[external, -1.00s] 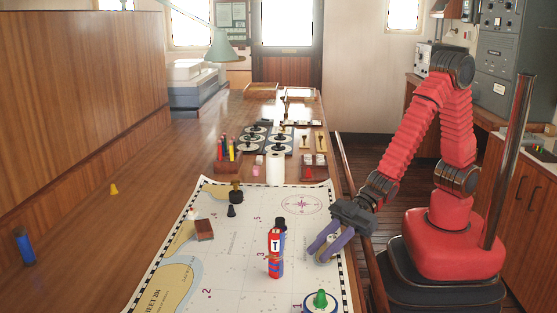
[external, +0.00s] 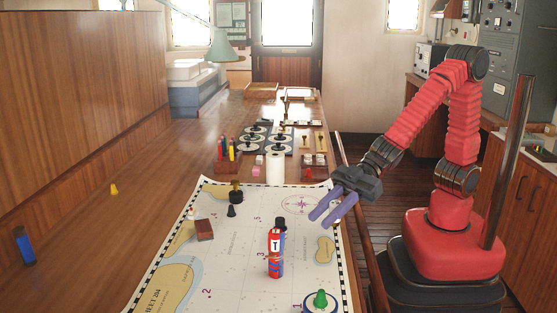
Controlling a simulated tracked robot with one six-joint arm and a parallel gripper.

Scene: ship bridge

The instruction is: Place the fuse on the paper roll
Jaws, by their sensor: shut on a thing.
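The paper roll (external: 276,171) is a white cylinder standing upright at the far edge of the chart. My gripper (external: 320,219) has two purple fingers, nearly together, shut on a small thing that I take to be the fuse. The fuse itself is too small or too hidden between the fingers to make out. My gripper is above the right part of the chart, to the right of the paper roll and nearer the camera, apart from it.
A red and blue cylinder marked T (external: 275,253) stands on the chart (external: 225,275). A green-topped piece (external: 320,300) is at the front.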

